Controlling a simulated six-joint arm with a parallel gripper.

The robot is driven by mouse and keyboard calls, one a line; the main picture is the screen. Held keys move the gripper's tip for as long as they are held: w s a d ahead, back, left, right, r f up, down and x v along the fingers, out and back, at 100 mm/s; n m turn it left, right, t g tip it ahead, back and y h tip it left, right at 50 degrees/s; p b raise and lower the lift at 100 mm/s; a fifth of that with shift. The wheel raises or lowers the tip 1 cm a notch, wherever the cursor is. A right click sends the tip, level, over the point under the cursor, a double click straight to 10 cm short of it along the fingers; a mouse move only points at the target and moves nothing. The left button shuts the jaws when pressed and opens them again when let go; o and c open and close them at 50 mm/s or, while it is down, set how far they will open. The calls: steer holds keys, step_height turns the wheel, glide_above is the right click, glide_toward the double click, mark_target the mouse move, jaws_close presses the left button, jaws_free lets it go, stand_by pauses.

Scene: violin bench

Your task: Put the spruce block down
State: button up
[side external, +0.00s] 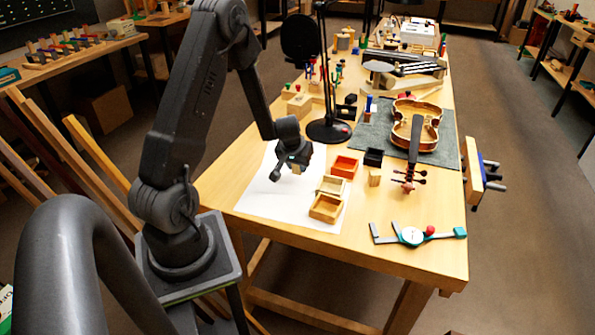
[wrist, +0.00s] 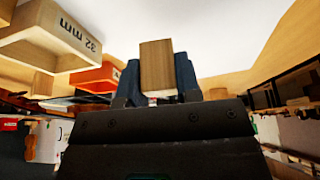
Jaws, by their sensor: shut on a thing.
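My gripper (side external: 287,172) is over the white sheet (side external: 262,192) at the left part of the bench. It is shut on the spruce block (wrist: 157,66), a small pale wooden block held between the two dark fingers in the wrist view. In the side external view the block (side external: 296,169) shows as a small pale patch at the fingertips, mostly hidden. It seems to be a little above the sheet, but I cannot tell the exact gap.
Open wooden boxes (side external: 326,207), one labelled 32 mm in the wrist view (wrist: 55,35), an orange box (side external: 344,166) and a black box (side external: 373,157) stand to the right. White sheet around the gripper is clear.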

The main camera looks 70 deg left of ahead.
steer(key=shift+f, duration=1.35)
steer(key=shift+f, duration=0.15)
steer(key=o, duration=0.9)
